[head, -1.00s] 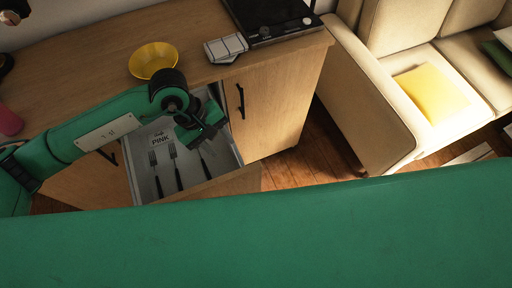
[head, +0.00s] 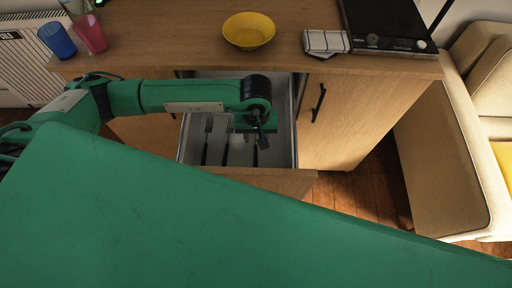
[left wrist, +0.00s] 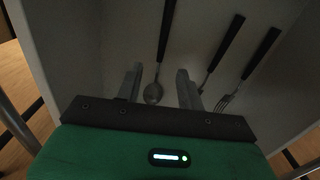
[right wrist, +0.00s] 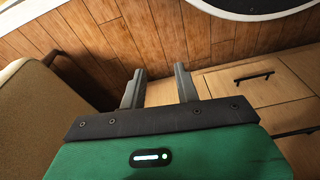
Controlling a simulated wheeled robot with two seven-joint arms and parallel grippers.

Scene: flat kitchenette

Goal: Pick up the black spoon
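The black spoon lies in the open drawer (head: 294,150). In the left wrist view its dark handle and round metal bowl (left wrist: 152,94) show clearly. In the head view only its black handle (head: 255,157) shows, with the rest hidden under my left gripper (head: 262,132). My left gripper (left wrist: 160,80) is open over the drawer, with the spoon's bowl seen between its fingers, closer to the left one. I cannot tell the height left between them. My right gripper (right wrist: 159,72) is open and empty, pointing toward the floor and cabinets; it is not visible in the head view.
Two black-handled forks (left wrist: 222,55) (left wrist: 260,52) lie beside the spoon, right of it in the left wrist view. The drawer walls are close around. On the counter stand a yellow bowl (head: 249,31), a folded cloth (head: 326,42), a hob (head: 385,24) and two cups (head: 57,40) (head: 91,34).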

